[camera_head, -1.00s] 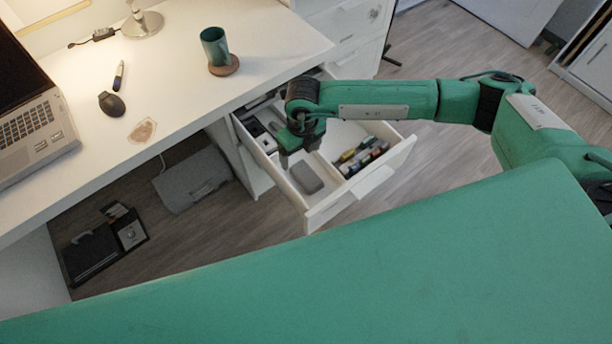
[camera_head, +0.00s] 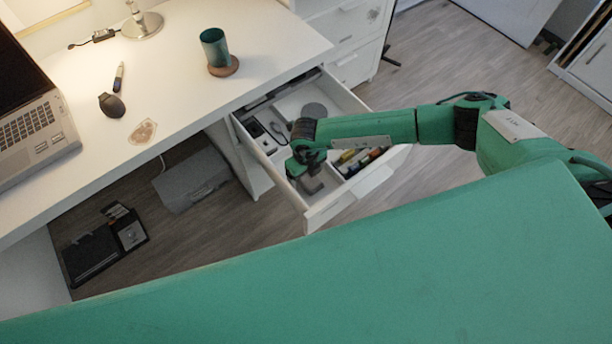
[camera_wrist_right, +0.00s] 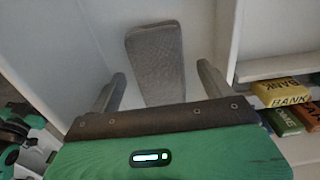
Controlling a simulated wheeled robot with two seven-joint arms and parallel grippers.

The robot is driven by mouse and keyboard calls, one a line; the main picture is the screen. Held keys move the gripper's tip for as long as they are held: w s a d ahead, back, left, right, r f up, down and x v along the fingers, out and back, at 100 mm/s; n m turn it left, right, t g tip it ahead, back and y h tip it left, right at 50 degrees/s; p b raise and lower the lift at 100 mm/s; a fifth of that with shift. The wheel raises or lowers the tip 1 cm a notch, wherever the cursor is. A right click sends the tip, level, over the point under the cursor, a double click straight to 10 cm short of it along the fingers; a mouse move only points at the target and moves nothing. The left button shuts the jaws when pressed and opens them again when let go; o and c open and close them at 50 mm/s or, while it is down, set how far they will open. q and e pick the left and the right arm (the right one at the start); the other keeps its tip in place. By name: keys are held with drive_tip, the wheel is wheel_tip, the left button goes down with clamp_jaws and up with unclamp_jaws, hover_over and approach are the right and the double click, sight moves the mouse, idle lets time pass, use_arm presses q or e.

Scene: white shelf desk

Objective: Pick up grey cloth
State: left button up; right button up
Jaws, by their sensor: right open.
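The grey cloth (camera_wrist_right: 156,62) is a folded, rounded rectangle lying flat in a compartment of the open white drawer (camera_head: 330,208). In the head view, the cloth (camera_head: 311,186) is partly hidden by my right gripper (camera_head: 304,174). My right gripper points down into the drawer over the cloth. In the right wrist view, my gripper's fingers (camera_wrist_right: 161,85) are spread apart, with the cloth between and beyond their tips. The fingers are empty; whether they touch the cloth cannot be told. My left gripper is not in view.
Drawer walls surround the cloth closely. The desk (camera_head: 180,70) above holds a green cup (camera_head: 214,47), a laptop (camera_head: 35,125) and a mouse (camera_head: 111,105).

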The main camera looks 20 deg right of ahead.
drive_tip(key=shift+f, duration=0.35)
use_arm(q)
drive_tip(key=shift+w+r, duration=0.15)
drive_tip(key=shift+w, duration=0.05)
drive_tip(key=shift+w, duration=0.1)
use_arm(e)
drive_tip(key=shift+c, duration=0.2)
drive_tip(key=c, duration=1)
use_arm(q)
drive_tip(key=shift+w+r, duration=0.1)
use_arm(e)
drive_tip(key=shift+c, duration=0.2)
drive_tip(key=shift+r, duration=0.1)
